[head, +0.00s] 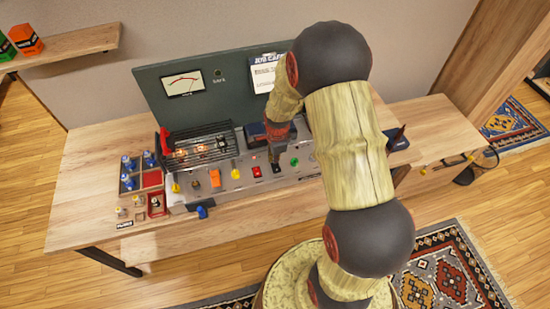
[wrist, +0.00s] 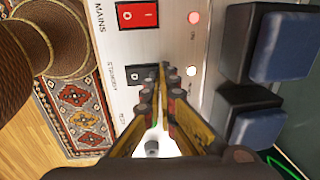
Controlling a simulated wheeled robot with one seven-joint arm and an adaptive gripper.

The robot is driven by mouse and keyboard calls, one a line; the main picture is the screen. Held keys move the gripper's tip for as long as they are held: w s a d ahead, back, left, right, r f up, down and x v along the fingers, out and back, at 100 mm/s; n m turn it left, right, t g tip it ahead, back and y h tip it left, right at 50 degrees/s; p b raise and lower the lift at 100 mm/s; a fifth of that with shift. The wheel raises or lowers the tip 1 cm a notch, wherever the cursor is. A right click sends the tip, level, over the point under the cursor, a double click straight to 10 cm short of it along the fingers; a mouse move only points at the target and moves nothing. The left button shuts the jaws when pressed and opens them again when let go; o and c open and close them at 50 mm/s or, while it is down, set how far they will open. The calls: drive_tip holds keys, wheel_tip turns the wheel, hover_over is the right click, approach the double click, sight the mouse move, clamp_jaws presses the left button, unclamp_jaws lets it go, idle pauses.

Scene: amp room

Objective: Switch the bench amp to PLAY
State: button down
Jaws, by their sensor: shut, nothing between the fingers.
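The bench amp (head: 222,186) is a long grey panel on the wooden bench. Its red MAINS rocker (head: 256,172) also shows at the top of the wrist view (wrist: 137,15). Beside it is the black standby rocker (wrist: 138,74), labelled STANDBY on one side; the head view shows it below my fingertips (head: 277,169). My gripper (wrist: 160,73) is shut and empty, its tips at the edge of the black rocker and covering part of it. I cannot tell whether they touch it or which way it is tipped.
A red lamp (wrist: 193,17) and a pale lamp (wrist: 191,70) sit beside the rockers. Dark blue-topped blocks (wrist: 282,45) stand close on the right in the wrist view. A caged tube section (head: 198,145), knobs and a meter (head: 183,84) lie left of my arm.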

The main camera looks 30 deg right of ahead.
drive_tip(key=shift+f, duration=0.1)
idle(0.3)
drive_tip(key=shift+s+a+r+p, duration=0.2)
drive_tip(key=shift+s+p, duration=0.25)
drive_tip(key=shift+s, duration=0.2)
wheel_tip(320, 180, up, 14)
drive_tip(key=w+p, duration=0.1)
drive_tip(key=p, duration=0.3)
drive_tip(key=shift+w+d, duration=0.25)
drive_tip(key=shift+w, duration=0.1)
